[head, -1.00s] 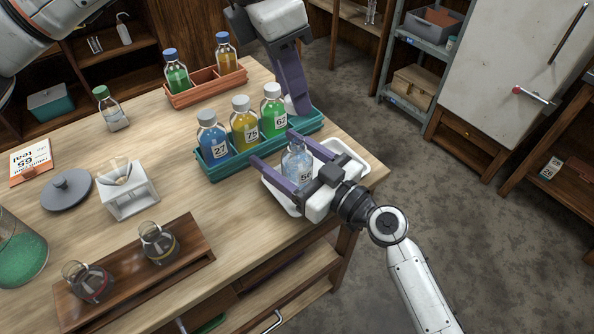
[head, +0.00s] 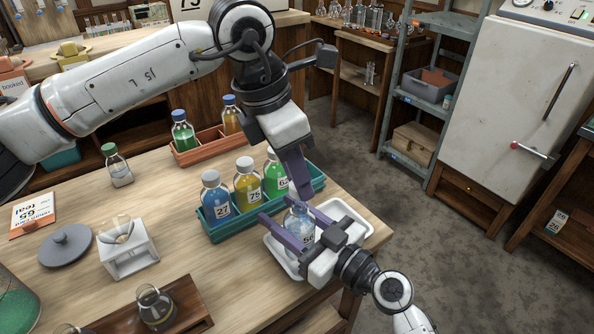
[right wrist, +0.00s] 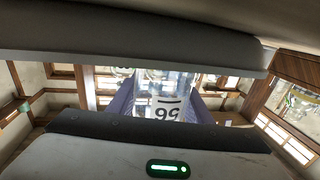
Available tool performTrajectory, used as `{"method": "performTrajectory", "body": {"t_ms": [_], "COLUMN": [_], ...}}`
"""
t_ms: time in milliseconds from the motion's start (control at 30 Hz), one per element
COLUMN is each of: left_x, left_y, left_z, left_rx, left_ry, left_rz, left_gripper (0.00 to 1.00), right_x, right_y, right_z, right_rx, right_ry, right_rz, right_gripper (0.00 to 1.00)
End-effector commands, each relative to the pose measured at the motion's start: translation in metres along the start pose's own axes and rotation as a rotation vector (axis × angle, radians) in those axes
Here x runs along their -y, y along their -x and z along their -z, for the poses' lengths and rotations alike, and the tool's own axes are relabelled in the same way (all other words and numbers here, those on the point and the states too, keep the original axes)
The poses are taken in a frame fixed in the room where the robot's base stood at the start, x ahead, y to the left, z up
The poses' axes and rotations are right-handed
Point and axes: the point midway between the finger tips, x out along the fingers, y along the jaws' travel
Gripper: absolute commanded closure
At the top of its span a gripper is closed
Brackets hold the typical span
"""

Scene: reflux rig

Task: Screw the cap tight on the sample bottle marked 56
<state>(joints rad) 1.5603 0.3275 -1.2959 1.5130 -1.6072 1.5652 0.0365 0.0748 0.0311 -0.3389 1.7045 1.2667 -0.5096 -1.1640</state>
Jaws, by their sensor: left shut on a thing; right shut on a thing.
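The clear sample bottle (head: 301,224) with a 56 label stands upright at the white tray. My right gripper (head: 280,207) is shut on it, one finger along each side. The right wrist view shows the bottle (right wrist: 165,85) and its label upside down between the fingers. My left gripper (head: 303,196) points down just above the bottle's mouth. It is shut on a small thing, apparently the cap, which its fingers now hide. I cannot tell whether that cap touches the bottle's neck.
The white tray (head: 366,217) lies near the table's right edge. Left of it, a teal rack (head: 217,232) holds capped bottles 27, 75 and a green one close to my grippers. Behind is an orange rack (head: 184,158) with two bottles. The table's left middle has some free room.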

Motion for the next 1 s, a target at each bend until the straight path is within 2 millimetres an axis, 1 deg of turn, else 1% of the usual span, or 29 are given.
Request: {"method": "performTrajectory", "body": {"t_ms": [67, 567, 833, 1000], "left_x": [0.000, 0.000, 0.000, 0.000], "left_y": [-0.006, -0.006, -0.020, -0.023], "left_z": [0.002, 0.002, 0.005, 0.006], "left_rx": [0.000, 0.001, 0.001, 0.001], "left_ry": [0.000, -0.001, -0.001, -0.001], "left_rz": [0.001, 0.000, 0.001, 0.000], "left_gripper": [0.94, 0.94, 0.94, 0.94], "right_x": [0.000, 0.000, 0.000, 0.000], "right_y": [0.000, 0.000, 0.000, 0.000], "right_z": [0.000, 0.000, 0.000, 0.000], "right_rx": [0.000, 0.000, 0.000, 0.000], "right_ry": [0.000, 0.000, 0.000, 0.000], "right_rz": [0.000, 0.000, 0.000, 0.000], "right_gripper": [0.95, 0.95, 0.95, 0.95]}}
